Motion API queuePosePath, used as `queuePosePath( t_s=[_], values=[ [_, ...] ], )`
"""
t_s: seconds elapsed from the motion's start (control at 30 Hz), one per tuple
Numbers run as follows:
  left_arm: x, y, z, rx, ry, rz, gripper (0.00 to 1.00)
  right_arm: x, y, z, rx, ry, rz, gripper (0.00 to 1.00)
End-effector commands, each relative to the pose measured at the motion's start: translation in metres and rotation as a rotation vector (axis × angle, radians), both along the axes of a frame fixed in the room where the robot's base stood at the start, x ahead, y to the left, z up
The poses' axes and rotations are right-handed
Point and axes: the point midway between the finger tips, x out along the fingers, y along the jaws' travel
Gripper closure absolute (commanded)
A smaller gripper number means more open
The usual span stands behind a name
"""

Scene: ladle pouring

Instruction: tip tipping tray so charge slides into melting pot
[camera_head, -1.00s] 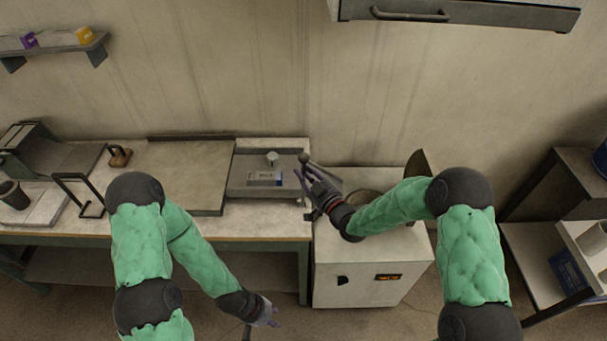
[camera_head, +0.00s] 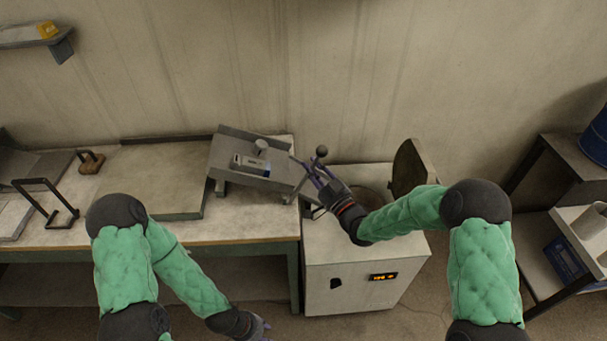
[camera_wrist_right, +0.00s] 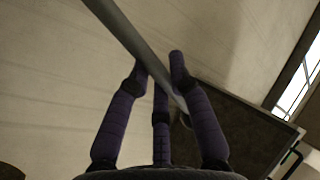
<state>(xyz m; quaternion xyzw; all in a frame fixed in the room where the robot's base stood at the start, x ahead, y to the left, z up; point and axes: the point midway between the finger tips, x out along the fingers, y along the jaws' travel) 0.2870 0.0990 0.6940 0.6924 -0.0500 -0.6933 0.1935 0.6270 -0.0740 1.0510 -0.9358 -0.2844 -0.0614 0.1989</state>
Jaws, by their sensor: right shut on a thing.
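The tipping tray (camera_head: 225,150) is on the right end of the bench in the head view, tilted with its left end raised. The charge (camera_head: 250,163), a grey block with a dark label, lies on it, beside a small pale cylinder (camera_head: 261,147). My right gripper (camera_head: 314,171) is shut on the tray's lever, which has a dark ball knob (camera_head: 321,151). The lever's grey rod (camera_wrist_right: 135,42) crosses the fingers in the right wrist view. The melting pot (camera_head: 376,194) opens in the white cabinet's top, partly hidden by my right arm. My left gripper (camera_head: 262,328) is low, partly cut off.
A dark upright lid (camera_head: 410,168) stands behind the pot on the white cabinet (camera_head: 345,275). A flat board (camera_head: 155,180) lies on the bench left of the tray. A black frame handle (camera_head: 45,203) stands farther left. A side shelf (camera_head: 535,240) is at right.

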Motion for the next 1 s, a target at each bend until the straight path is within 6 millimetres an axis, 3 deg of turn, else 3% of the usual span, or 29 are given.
queuePosePath(
  t_s=[0.03, 0.4, 1.0],
  values=[
    [0.000, 0.000, -0.011, 0.000, 0.000, 0.000, 0.62, 0.001, -0.008, -0.009, 0.023, 0.004, -0.009, 1.00],
    [0.000, 0.000, -0.045, 0.000, 0.000, 0.000, 0.62, 0.001, -0.032, -0.023, 0.186, 0.005, -0.008, 1.00],
    [0.000, 0.000, -0.064, 0.000, 0.000, 0.000, 0.62, 0.000, -0.045, -0.031, 0.292, 0.005, -0.005, 1.00]
  ],
)
